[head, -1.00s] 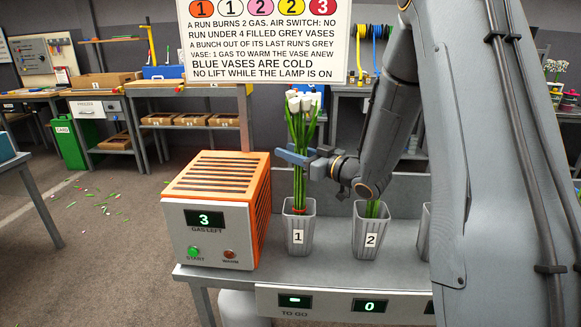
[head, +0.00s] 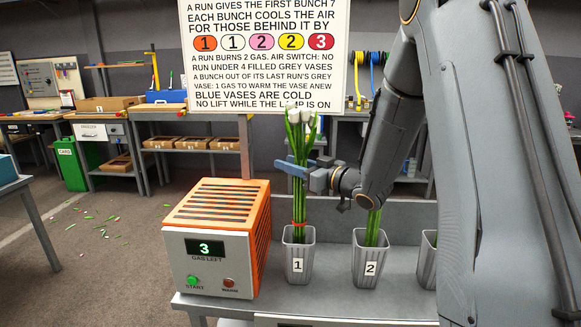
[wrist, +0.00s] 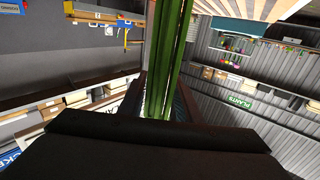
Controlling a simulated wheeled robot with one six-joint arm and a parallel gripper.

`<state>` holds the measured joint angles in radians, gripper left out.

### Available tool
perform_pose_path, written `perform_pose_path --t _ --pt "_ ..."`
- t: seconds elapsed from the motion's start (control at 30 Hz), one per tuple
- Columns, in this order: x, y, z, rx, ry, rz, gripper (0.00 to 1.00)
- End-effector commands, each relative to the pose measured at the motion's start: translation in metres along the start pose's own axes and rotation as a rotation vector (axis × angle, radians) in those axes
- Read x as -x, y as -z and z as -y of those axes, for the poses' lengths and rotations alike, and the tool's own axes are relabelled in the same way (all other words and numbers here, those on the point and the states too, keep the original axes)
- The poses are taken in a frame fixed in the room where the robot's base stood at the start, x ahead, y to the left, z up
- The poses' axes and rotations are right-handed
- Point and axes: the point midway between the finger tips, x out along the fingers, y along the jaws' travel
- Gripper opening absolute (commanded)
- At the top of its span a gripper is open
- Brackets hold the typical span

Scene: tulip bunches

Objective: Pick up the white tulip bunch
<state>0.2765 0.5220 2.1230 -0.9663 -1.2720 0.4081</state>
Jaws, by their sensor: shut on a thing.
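The white tulip bunch (head: 300,148) stands upright above grey vase 1 (head: 298,262) in the head view, with white blooms at the top and a red tie low on the stems. The lower stem ends are near or inside the vase mouth; how deep I cannot tell. My gripper (head: 300,166) is shut around the middle of the green stems. In the wrist view, the green stems (wrist: 168,60) run up between the fingers; the blooms are not clear there.
An orange heater box (head: 220,240) stands left of vase 1, reading 3 gas left. Vase 2 (head: 370,262) holds green stems to the right, under my arm. A further grey vase (head: 428,262) is partly hidden. A rule sign (head: 265,50) hangs behind the blooms.

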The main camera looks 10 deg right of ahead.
Motion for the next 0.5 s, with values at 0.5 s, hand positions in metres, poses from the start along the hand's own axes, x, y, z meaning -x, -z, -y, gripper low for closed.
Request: perform_pose_path --t 0.5 --pt "0.001 0.061 0.001 0.001 0.000 -0.001 0.00"
